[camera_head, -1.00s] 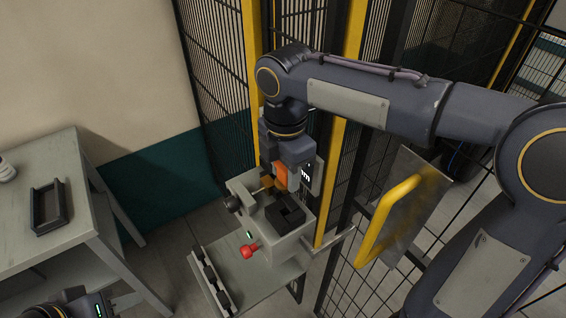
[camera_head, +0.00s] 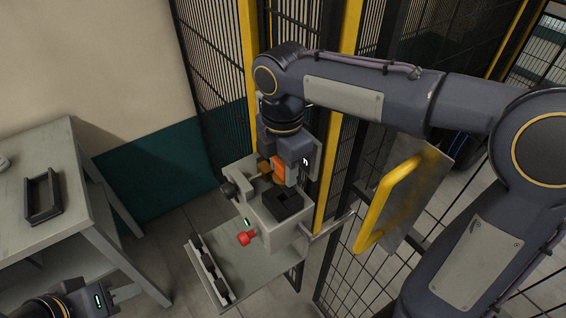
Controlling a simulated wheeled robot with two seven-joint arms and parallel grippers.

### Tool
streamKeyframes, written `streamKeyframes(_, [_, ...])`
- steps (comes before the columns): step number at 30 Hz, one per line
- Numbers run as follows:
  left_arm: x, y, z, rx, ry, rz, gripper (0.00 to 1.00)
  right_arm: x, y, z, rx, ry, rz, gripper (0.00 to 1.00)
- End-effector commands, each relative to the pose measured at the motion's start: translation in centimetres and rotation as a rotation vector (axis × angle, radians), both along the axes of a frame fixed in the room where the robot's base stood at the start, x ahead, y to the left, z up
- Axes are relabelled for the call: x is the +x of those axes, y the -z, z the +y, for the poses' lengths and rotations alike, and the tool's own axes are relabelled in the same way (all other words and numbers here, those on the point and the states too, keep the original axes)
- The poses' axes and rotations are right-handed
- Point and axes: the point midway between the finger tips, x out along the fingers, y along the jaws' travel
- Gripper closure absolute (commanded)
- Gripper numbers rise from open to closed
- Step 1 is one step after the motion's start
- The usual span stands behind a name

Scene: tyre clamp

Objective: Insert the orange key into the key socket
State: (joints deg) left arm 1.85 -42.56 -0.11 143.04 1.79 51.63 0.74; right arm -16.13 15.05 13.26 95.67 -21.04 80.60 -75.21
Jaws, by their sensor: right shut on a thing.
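The orange key (camera_head: 277,164) is at my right gripper (camera_head: 281,172), which is shut on it, beside the yellow post in the head view. The key is mostly hidden by the gripper. A small brass-coloured part (camera_head: 266,171) shows at the key's left. I cannot make out the key socket or whether the key touches it. My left gripper (camera_head: 118,290) is low at the bottom left, partly cut off, and its fingers are not clear.
A red knob (camera_head: 246,239) sticks out of the machine's front. The machine stands on a grey table (camera_head: 222,254) with a dark-and-white rail at its left edge. A grey bench (camera_head: 85,215) with a black tray (camera_head: 42,196) is at the left. A mesh fence and yellow handle (camera_head: 392,205) are at the right.

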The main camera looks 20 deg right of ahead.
Motion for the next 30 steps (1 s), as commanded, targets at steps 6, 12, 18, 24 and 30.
streamKeyframes(6, [0.0,0.9,0.0,0.000,0.000,0.000,0.64,0.0,1.3,0.0,0.000,0.000,0.001,0.87])
streamKeyframes(12, [0.0,1.6,0.0,0.000,0.000,0.000,0.64,0.0,2.3,0.0,0.000,0.000,0.001,0.87])
streamKeyframes(18, [0.0,2.2,0.0,0.000,0.000,0.000,0.64,0.0,3.3,0.0,0.000,0.000,0.000,0.87])
streamKeyframes(24, [0.0,2.9,0.0,0.000,0.000,0.000,0.64,0.0,4.3,0.0,0.000,0.000,0.001,0.87])
streamKeyframes(30, [0.0,3.4,0.0,0.000,0.000,0.000,0.64,0.0,5.2,0.0,0.000,-0.001,0.001,0.87])
